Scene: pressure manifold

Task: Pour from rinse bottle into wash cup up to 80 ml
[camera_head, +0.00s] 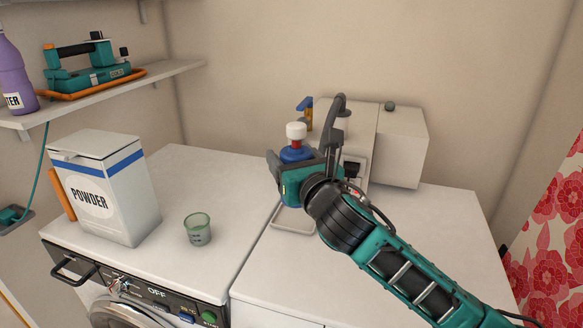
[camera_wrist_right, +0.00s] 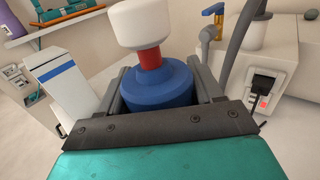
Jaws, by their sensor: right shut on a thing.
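The rinse bottle (camera_wrist_right: 160,88) is blue with a red neck and a white cap. It stands upright between the jaws of my right gripper (camera_head: 284,178), which is shut on it. In the head view the bottle's white cap and blue shoulder (camera_head: 296,153) show above the gripper, and its lower body is hidden. The wash cup (camera_head: 198,229) is a small greenish see-through cup with dark markings. It stands upright on the white top, left of and nearer than the gripper, apart from it. It looks empty. My left gripper is not in view.
A shallow white tray (camera_head: 293,222) lies under the gripper. A white POWDER box (camera_head: 107,190) stands left of the cup. A white machine (camera_head: 401,147) with a blue-handled tap (camera_head: 305,106) stands at the back. A shelf (camera_head: 172,77) is at upper left. The counter at right is clear.

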